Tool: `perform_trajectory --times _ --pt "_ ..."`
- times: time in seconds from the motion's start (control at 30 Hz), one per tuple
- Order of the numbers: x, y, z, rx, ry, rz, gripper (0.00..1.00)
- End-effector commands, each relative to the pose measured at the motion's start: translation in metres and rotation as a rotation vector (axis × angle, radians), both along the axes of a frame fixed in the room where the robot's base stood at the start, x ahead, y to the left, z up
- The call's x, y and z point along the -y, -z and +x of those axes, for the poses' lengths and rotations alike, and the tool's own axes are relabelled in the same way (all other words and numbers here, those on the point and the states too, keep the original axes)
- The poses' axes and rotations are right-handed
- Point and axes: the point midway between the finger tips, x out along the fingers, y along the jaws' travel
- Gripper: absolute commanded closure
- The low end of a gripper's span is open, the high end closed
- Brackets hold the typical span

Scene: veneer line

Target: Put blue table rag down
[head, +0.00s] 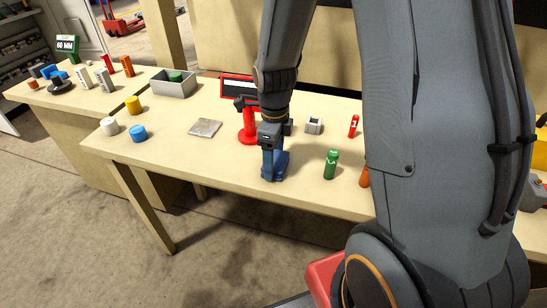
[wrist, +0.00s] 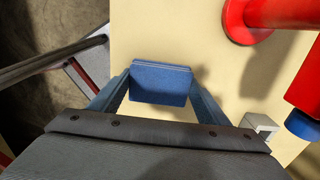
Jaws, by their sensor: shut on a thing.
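The blue table rag (wrist: 160,83) is a folded, flat block between the two fingers of my gripper (wrist: 158,95) in the wrist view. In the head view the rag (head: 282,164) shows low over the front part of the long pale table (head: 225,168), partly hidden by my gripper (head: 273,165). My gripper points down and is shut on the rag. I cannot tell whether the rag touches the table top.
A red stand (head: 248,128) is close behind my gripper. A green bottle (head: 331,164) stands to the right, a grey plate (head: 205,128) lies to the left.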

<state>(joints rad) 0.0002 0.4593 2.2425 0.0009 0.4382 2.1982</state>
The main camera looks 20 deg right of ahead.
Motion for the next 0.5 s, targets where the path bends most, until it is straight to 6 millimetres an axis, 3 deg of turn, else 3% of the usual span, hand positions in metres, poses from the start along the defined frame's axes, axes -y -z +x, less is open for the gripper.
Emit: perform_trajectory --times 0.27,0.3,0.4,0.5 --pt "0.0001 0.0026 0.0 0.0 0.0 0.0 0.55" --pt "0.0001 0.0033 -0.0001 0.0 0.0 0.0 0.29" --pt "0.0001 0.0026 -0.0001 0.0 0.0 0.0 0.12" --pt "0.0 0.0025 0.0 0.0 0.0 0.0 0.12"
